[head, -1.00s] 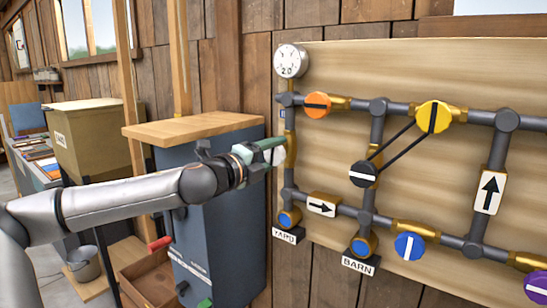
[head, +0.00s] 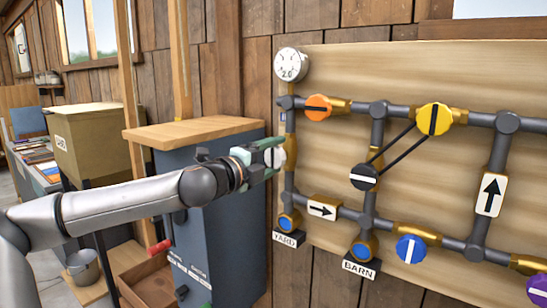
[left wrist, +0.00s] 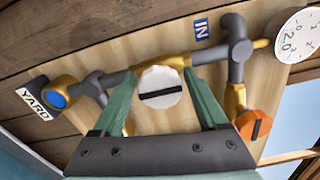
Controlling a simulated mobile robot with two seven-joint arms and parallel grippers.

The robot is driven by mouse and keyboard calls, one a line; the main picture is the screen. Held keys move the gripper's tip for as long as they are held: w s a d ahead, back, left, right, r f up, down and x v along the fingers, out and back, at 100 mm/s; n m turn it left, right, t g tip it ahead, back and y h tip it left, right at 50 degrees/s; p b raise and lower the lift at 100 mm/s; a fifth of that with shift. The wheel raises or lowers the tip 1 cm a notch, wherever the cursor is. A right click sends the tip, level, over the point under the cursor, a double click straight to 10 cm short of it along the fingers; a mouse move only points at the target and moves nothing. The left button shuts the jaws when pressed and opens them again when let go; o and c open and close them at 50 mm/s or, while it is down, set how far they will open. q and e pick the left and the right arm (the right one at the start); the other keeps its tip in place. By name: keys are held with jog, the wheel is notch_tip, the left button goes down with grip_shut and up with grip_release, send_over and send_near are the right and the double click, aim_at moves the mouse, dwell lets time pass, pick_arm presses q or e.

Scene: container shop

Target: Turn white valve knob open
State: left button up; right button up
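The white valve knob (left wrist: 160,92) sits on the brass valve of the pipe between the YARD outlet and the gauge. Its black bar runs roughly along that pipe. In the head view the knob (head: 290,151) is partly hidden behind my left gripper (head: 276,154). In the left wrist view the green fingers of my left gripper (left wrist: 159,72) are apart, one on each side of the knob. I cannot tell whether either finger touches it. My right gripper is in neither view.
An orange knob (head: 318,107), a yellow knob (head: 434,118) linked to a black knob (head: 363,177), and a blue knob (head: 410,248) are on the same pipe board. A round gauge (head: 291,64) reads 2.0. A dark cabinet (head: 222,218) stands under my left forearm.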

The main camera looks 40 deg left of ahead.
pick_arm(q)
jog(key=shift+o, duration=1)
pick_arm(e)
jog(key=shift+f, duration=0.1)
pick_arm(q)
jog(key=shift+s+f+b, duration=0.1)
jog(key=shift+s+b, duration=0.4)
jog(key=shift+b, duration=0.1)
jog(key=s+d+b, duration=0.1)
jog(key=s+b, duration=0.3)
jog(key=s, duration=0.7)
jog(key=shift+s+d, duration=0.2)
jog(key=shift+s, duration=0.05)
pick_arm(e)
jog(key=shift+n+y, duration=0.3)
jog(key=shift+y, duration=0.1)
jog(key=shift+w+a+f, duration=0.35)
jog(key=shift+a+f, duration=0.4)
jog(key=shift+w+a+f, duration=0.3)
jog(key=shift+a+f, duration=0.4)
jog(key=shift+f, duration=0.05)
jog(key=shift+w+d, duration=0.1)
